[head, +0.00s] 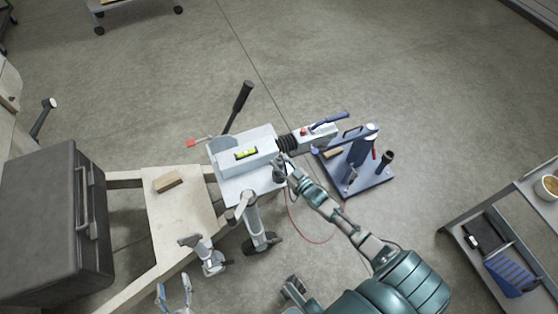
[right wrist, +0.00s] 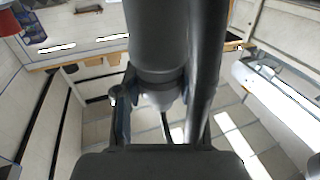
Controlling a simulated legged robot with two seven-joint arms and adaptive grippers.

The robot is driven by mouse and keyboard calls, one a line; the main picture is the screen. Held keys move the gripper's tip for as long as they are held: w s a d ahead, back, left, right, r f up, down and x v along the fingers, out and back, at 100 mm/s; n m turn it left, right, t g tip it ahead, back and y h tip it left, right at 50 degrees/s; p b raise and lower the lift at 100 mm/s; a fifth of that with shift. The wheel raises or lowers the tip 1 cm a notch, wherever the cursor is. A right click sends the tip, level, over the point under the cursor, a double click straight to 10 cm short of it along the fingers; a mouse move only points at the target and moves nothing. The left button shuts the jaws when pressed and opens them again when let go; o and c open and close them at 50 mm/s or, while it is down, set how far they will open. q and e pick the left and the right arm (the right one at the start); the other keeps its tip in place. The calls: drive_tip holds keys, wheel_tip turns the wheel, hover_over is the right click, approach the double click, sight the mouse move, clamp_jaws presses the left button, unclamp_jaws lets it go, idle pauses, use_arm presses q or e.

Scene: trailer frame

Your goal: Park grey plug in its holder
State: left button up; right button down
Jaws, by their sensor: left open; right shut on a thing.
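My right gripper (head: 281,174) is beside the front of the light grey drawbar box (head: 232,183), near the black rubber bellows. In the right wrist view it is shut on a grey cylindrical thing (right wrist: 158,45), which looks like the grey plug. A paler, narrower end (right wrist: 160,98) shows between the fingers. Much of the plug is hidden by the gripper in the head view. I cannot make out the plug's holder clearly. My left gripper (head: 173,297) is open and empty at the bottom edge of the head view, below the trailer frame.
A yellow-green level (head: 246,154) lies on the box. A black lever (head: 238,106) rises behind it. A blue stand (head: 358,169) is to the right. A thin red cable (head: 318,238) hangs below my right arm. A dark box (head: 50,225) is at left, a shelf cart at right.

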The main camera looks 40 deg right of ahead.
drive_tip(key=shift+f+b, duration=0.85)
drive_tip(key=shift+f, duration=0.4)
drive_tip(key=c, duration=0.6)
unclamp_jaws()
use_arm(q)
wheel_tip(320, 180, down, 3)
drive_tip(key=shift+s+r, duration=0.1)
drive_tip(key=shift+r, duration=0.1)
use_arm(e)
drive_tip(key=shift+s, duration=0.1)
drive_tip(key=shift+s, duration=0.4)
drive_tip(key=s+d, duration=0.1)
drive_tip(key=s, duration=1)
drive_tip(key=shift+f, duration=0.1)
